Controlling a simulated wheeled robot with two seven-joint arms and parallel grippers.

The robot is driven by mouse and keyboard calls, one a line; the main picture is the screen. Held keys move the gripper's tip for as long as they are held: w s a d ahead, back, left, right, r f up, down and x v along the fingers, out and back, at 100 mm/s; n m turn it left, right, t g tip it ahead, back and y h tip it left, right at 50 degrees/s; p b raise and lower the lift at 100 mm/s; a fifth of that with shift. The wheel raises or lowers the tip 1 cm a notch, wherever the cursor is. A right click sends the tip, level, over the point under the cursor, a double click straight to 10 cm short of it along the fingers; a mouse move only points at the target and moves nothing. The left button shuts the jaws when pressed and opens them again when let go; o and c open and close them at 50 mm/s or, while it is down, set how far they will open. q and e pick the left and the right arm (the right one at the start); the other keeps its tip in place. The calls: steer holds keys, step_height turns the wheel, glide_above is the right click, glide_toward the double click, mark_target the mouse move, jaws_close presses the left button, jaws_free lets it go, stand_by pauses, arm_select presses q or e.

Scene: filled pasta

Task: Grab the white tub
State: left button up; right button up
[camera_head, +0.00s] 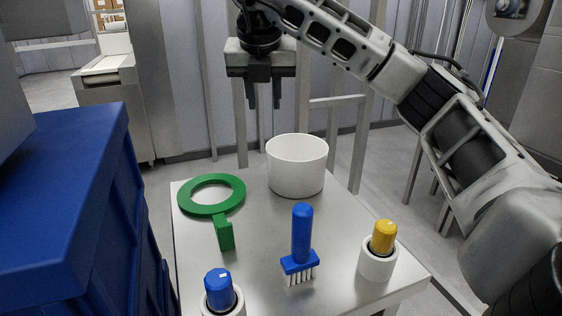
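The white tub (297,173) stands upright at the back of the small metal table (262,262), near its far edge. It is round with an open top and looks empty as far as I can see inside. My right gripper (264,96) hangs above and a little left of the tub, pointing down, apart from it. Its two dark fingers are spread with a gap between them and nothing in it. My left gripper does not show.
A green ring with a handle (224,234) lies left of the tub. A blue brush (301,235) stands in front. A yellow-topped item (383,238) and a blue-topped item (219,288) sit in white holders. Blue crates (70,200) stand at the left.

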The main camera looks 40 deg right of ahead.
glide_toward(270, 150)
steer(key=x, duration=0.5)
steer(key=shift+a+f, duration=0.1)
steer(key=x, duration=0.5)
steer(key=shift+s+a+f, duration=0.1)
steer(key=shift+s+f, duration=0.1)
jaws_close()
